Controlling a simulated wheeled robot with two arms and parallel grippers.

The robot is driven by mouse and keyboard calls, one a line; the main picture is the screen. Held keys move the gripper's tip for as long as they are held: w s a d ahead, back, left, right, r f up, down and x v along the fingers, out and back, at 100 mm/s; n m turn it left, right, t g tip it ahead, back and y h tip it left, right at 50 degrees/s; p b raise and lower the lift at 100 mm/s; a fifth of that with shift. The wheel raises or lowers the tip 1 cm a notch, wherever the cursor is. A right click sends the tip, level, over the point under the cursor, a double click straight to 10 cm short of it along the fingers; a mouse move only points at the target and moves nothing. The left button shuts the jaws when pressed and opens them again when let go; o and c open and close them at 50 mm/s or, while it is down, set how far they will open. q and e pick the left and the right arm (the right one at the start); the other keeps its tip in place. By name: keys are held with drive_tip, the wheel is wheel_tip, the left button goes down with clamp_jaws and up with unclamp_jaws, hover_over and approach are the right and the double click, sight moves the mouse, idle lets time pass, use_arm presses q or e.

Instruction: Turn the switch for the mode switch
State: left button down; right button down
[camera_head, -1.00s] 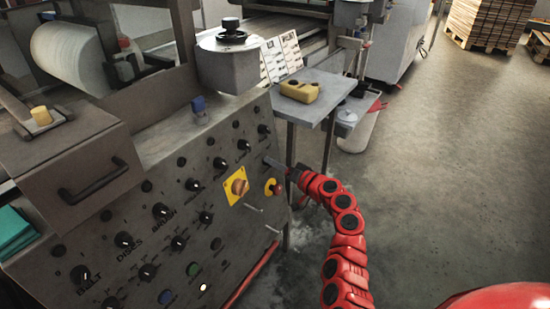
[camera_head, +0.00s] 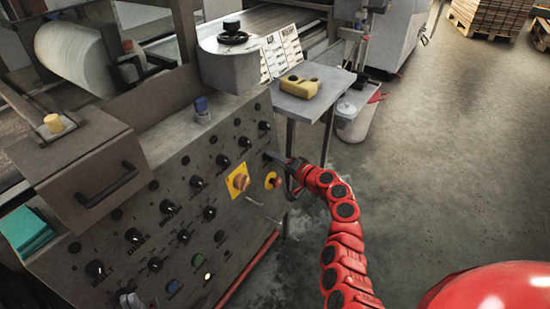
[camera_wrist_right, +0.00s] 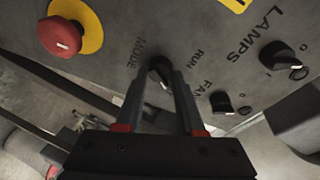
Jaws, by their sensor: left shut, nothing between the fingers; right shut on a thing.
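The mode switch is a small black knob (camera_wrist_right: 159,68) beside the word MODE on the grey control panel, with RUN printed to its right. My right gripper (camera_wrist_right: 160,80) is shut on it, with one finger on each side of the knob. In the head view my right gripper (camera_head: 272,157) reaches the panel's right edge at the end of the red arm. There the fingers largely hide the knob.
A red stop button (camera_wrist_right: 62,37) on a yellow disc is close to the right gripper. FAN (camera_wrist_right: 221,102) and LAMPS (camera_wrist_right: 279,55) knobs are on its other side. A side table (camera_head: 313,106) with a yellow object (camera_head: 299,86) stands behind the panel. Open floor lies right.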

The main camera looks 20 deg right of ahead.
drive_tip(key=c, duration=0.5)
unclamp_jaws()
drive_tip(key=shift+s+d+r, duration=0.1)
drive_tip(key=shift+s+d, duration=0.2)
drive_tip(key=shift+s, duration=0.25)
drive_tip(key=p+v, duration=0.1)
drive_tip(key=v, duration=1.5)
drive_tip(key=shift+s+a, duration=0.1)
